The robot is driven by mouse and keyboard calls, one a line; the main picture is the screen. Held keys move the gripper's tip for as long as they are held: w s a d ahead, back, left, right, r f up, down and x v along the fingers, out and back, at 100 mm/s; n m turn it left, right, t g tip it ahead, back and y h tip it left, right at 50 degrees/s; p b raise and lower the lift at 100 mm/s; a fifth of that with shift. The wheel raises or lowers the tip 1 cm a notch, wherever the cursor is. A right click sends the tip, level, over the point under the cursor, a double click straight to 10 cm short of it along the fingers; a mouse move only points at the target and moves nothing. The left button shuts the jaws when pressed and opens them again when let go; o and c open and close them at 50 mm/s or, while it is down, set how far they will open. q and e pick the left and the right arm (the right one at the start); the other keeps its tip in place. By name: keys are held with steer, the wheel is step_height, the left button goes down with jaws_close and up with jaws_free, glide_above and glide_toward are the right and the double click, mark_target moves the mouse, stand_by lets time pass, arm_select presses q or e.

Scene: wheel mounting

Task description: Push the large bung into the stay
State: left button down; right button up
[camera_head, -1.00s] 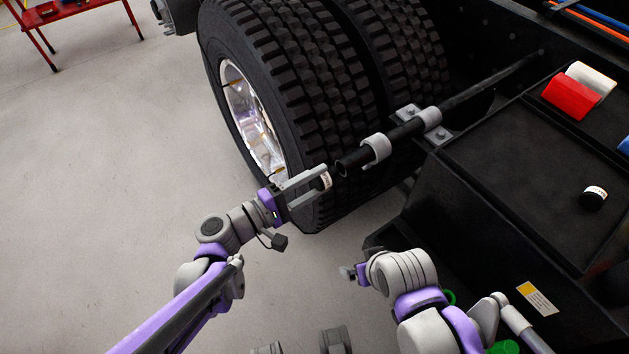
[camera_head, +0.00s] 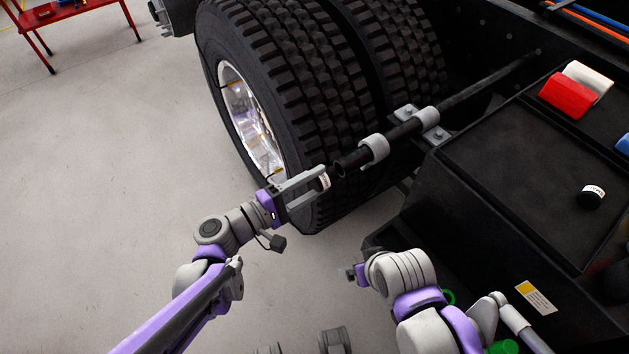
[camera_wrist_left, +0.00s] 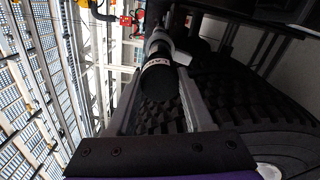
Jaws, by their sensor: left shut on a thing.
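The large bung (camera_head: 324,182) is a short black cylinder with a white label band. My left gripper (camera_head: 322,181) is shut on it, and it also shows between the fingers in the left wrist view (camera_wrist_left: 157,82). The stay (camera_head: 352,160) is a black tube with an open end facing the bung. The bung is just left of that end, roughly in line, with a small gap between them in the head view. In the wrist view the bung hides the stay's opening. My right gripper (camera_head: 350,273) shows only in part, low in the middle, and its fingers are unclear.
A large double wheel (camera_head: 290,80) stands right behind my left gripper. Grey clamps (camera_head: 427,118) hold the stay to the frame. A black tray surface (camera_head: 510,150) at right carries another black bung (camera_head: 591,197) and a red block (camera_head: 570,96).

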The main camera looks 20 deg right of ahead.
mark_target(326, 176)
arm_select(q)
steer(key=shift+w+d, duration=0.15)
steer(key=shift+d, duration=0.3)
steer(key=shift+x, duration=1.1)
steer(key=shift+c, duration=1)
jaws_free()
steer(key=v, duration=1)
steer(key=shift+a, duration=0.4)
